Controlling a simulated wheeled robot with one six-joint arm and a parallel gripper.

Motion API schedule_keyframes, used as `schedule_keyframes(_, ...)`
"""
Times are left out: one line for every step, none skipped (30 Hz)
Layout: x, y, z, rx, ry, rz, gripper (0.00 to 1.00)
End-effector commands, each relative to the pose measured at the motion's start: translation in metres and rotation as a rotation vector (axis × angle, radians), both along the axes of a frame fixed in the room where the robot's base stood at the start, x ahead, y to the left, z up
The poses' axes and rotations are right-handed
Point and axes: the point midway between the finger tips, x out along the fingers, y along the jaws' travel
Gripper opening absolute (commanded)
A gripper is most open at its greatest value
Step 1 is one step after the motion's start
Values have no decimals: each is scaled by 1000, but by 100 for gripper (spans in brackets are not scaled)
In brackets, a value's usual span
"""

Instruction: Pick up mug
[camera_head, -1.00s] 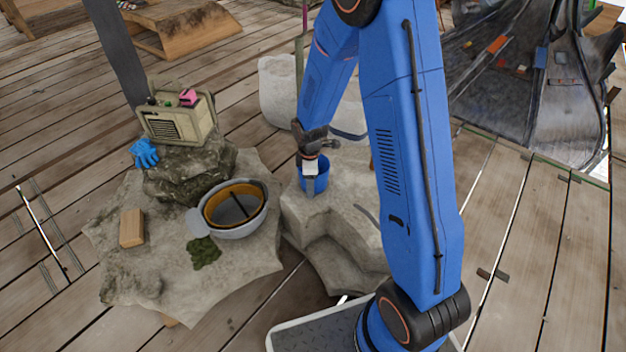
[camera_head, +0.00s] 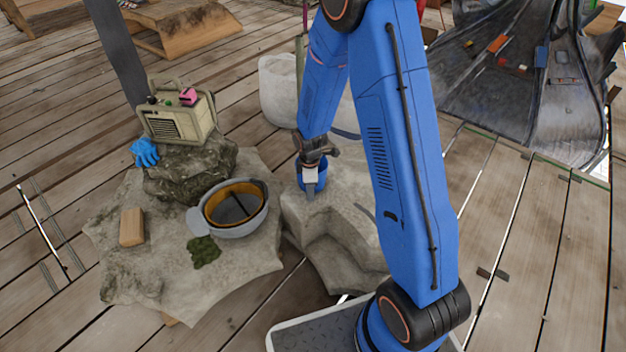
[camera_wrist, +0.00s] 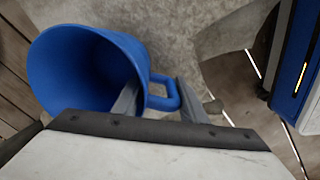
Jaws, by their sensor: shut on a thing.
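A blue mug (camera_head: 322,172) is at the back edge of the stepped grey stone block, partly hidden behind my gripper (camera_head: 311,188). In the wrist view the mug (camera_wrist: 75,65) fills the upper left, its open mouth towards the camera and its handle (camera_wrist: 165,92) to the right. My gripper (camera_wrist: 158,105) is shut on the mug, with one finger at the mouth and the other beyond the handle. I cannot tell whether the mug touches the stone.
The stone block (camera_head: 335,225) has bare room in front of the mug. To the left, a grey bowl-like helmet (camera_head: 238,228), a wooden block (camera_head: 132,228) and a green clump (camera_head: 204,251) lie on a flat rock. A radio (camera_head: 178,118) and blue glove (camera_head: 144,153) rest on a mossy stone.

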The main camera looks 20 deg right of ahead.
Motion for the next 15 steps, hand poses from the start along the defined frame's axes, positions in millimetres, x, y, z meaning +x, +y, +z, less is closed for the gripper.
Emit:
schedule_keyframes(0,0,0,0,1,0,7)
schedule_keyframes(0,0,0,0,1,0,7)
schedule_keyframes(0,0,0,0,1,0,7)
schedule_keyframes(0,0,0,0,1,0,7)
schedule_keyframes(0,0,0,0,1,0,7)
schedule_keyframes(0,0,0,0,1,0,7)
schedule_keyframes(0,0,1,0,1,0,7)
schedule_keyframes(0,0,1,0,1,0,7)
schedule_keyframes(0,0,2,0,0,0,7)
schedule_keyframes(0,0,3,0,0,0,6)
schedule_keyframes(0,0,3,0,0,0,6)
schedule_keyframes(0,0,5,0,0,0,6)
schedule_keyframes(0,0,6,0,0,0,6)
schedule_keyframes(0,0,7,0,-1,0,6)
schedule_keyframes(0,0,10,0,-1,0,6)
